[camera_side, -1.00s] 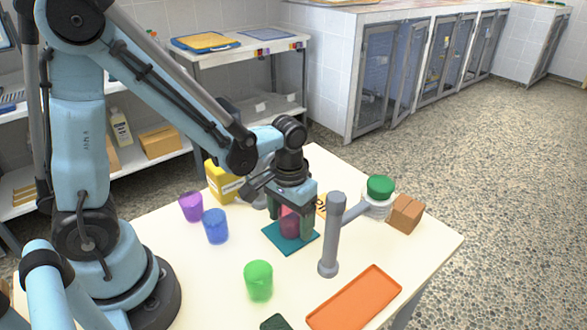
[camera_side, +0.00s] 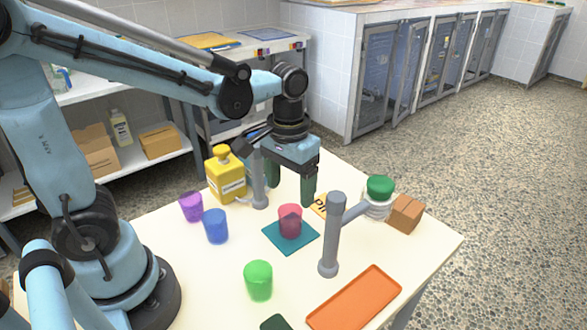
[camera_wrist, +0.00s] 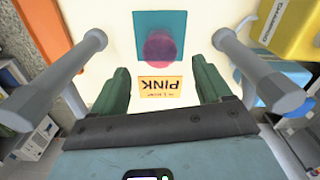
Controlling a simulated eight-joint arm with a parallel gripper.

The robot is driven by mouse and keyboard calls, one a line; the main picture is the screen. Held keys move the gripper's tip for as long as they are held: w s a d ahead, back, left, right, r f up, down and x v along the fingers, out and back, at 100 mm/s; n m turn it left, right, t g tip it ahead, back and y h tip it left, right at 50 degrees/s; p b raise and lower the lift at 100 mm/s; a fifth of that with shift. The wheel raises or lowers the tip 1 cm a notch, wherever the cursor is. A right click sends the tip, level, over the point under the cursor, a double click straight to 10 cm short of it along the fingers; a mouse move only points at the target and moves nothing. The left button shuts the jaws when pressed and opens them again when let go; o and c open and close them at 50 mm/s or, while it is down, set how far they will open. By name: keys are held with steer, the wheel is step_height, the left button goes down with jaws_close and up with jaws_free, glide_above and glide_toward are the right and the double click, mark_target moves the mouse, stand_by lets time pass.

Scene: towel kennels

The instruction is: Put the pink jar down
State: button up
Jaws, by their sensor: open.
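The pink jar (camera_side: 290,220) stands upright on a teal square mat (camera_side: 277,241) on the table. In the wrist view the jar (camera_wrist: 160,46) sits on the lower part of the mat (camera_wrist: 147,20), near a card reading "PINK" (camera_wrist: 166,87). In the side view the card (camera_side: 319,205) is partly hidden behind my gripper. My gripper (camera_side: 290,190) is open and empty, raised above and behind the jar, apart from it. Its two green fingers (camera_wrist: 160,88) show wide apart in the wrist view.
Grey posts (camera_side: 331,235) and (camera_side: 259,180) stand on either side of the mat. Purple (camera_side: 191,206), blue (camera_side: 215,226) and green (camera_side: 258,280) jars stand nearby. A yellow jug (camera_side: 225,177), brown box (camera_side: 406,214), green-topped stack (camera_side: 380,188) and orange tray (camera_side: 355,298) are also on the table.

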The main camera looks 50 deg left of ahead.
steer(key=shift+s+a+r+m+t, duration=0.35)
steer(key=shift+s+a+r+t, duration=0.2)
steer(key=shift+t, duration=0.6)
steer(key=shift+s+a+r+m+t, duration=0.3)
steer(key=shift+a+r+t, duration=0.25)
steer(key=shift+t, duration=0.65)
steer(key=shift+s+a+r+m+t, duration=0.4)
steer(key=shift+r+t, duration=0.25)
steer(key=shift+t, duration=0.5)
steer(key=shift+s, duration=0.1)
